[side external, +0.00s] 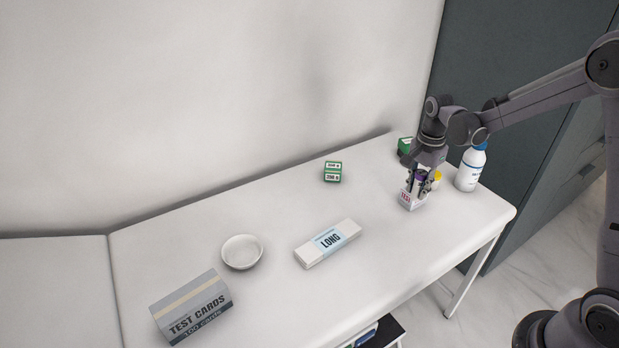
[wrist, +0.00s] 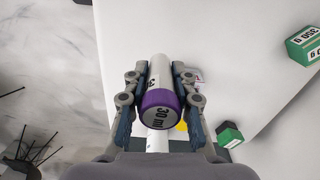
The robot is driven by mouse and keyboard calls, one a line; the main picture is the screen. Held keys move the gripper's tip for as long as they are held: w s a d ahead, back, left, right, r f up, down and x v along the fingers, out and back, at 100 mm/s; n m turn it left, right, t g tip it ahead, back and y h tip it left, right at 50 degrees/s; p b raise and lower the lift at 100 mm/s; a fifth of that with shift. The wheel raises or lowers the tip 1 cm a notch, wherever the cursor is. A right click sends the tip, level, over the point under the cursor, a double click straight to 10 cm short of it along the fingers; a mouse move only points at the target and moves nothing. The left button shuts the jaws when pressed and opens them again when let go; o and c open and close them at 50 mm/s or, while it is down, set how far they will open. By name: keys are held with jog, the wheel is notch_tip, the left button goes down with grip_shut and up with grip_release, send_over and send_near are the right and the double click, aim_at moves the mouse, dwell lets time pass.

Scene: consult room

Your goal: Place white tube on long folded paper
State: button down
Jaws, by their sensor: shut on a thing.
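My gripper (wrist: 158,112) is shut on a white tube (wrist: 159,70) with a purple cap (wrist: 160,108) marked "30 ml" in the wrist view. The fingers press on both sides of it. In the side external view my gripper (side external: 419,188) is at the right end of the table, with a bit of purple between the fingers. The fingers hide most of the tube there, and I cannot tell whether it touches the table. The long folded paper (side external: 313,257), a flat white pack with a pale blue "LONG" label, lies mid-table, left of and nearer than my gripper.
A small white box with pink lettering (side external: 408,200) is at my fingers. Close by are a yellow-capped item (side external: 437,177), a white bottle (side external: 467,172) and a green box (side external: 404,146). Green weights (side external: 333,172), a white bowl (side external: 242,252) and a test cards box (side external: 192,307) stand farther left.

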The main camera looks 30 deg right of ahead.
jog(key=w+a+r, duration=0.1)
jog(key=w+a, duration=0.3)
jog(key=a, duration=0.7)
send_near(329, 239)
jog(key=shift+d+f+n, duration=0.2)
jog(key=shift+d+n, duration=0.2)
jog(key=shift+a+f, duration=0.3)
jog(key=shift+a, duration=0.1)
jog(key=shift+f, duration=1.95)
jog(key=shift+f, duration=0.2)
jog(key=c, duration=1.1)
grip_release()
jog(key=shift+r, duration=0.1)
